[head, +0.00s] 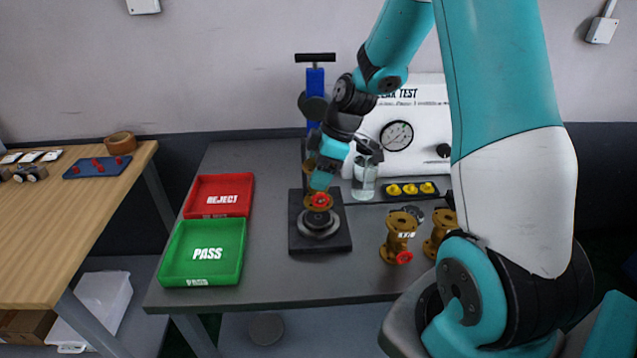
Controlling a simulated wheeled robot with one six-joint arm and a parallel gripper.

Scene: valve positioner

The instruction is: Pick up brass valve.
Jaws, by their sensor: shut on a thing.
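A brass valve (318,202) with a red cap or handle is above the round grey seat of the black test stand (305,243). My gripper (322,183) reaches down onto this valve from above and is shut on it. Its fingers are small and partly hidden, and I cannot tell whether the valve touches the seat. Two more brass valves stand on the grey table: one (398,238) with a red part at its foot, and one (438,232) partly hidden behind my arm.
A red REJECT tray (219,177) and a green PASS tray (243,262) lie at the table's left, both empty. A glass jar (364,178), a black strip with yellow pieces (411,197) and a gauge panel (428,115) stand behind. A blue press column (315,90) rises beside my arm.

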